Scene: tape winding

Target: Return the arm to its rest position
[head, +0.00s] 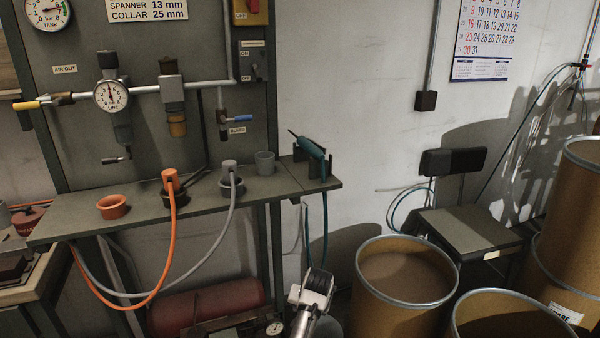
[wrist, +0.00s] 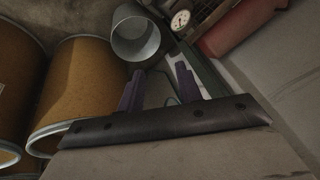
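My gripper (head: 319,281) shows at the bottom middle of the head view, in front of and below the shelf, left of a brown drum. In the wrist view its two dark purple fingers (wrist: 160,88) stand apart with nothing held between them. My gripper points down toward the floor area, where a grey bucket (wrist: 136,38) lies beyond the fingertips. The gap between the fingers looks clear.
Brown drums (head: 405,290) stand close on the right. The shelf (head: 140,212) carries an orange cup (head: 113,206), orange and grey hose plugs and a teal tool (head: 312,150). A red tank (head: 205,305) lies under the shelf. A stool (head: 470,230) stands behind the drums.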

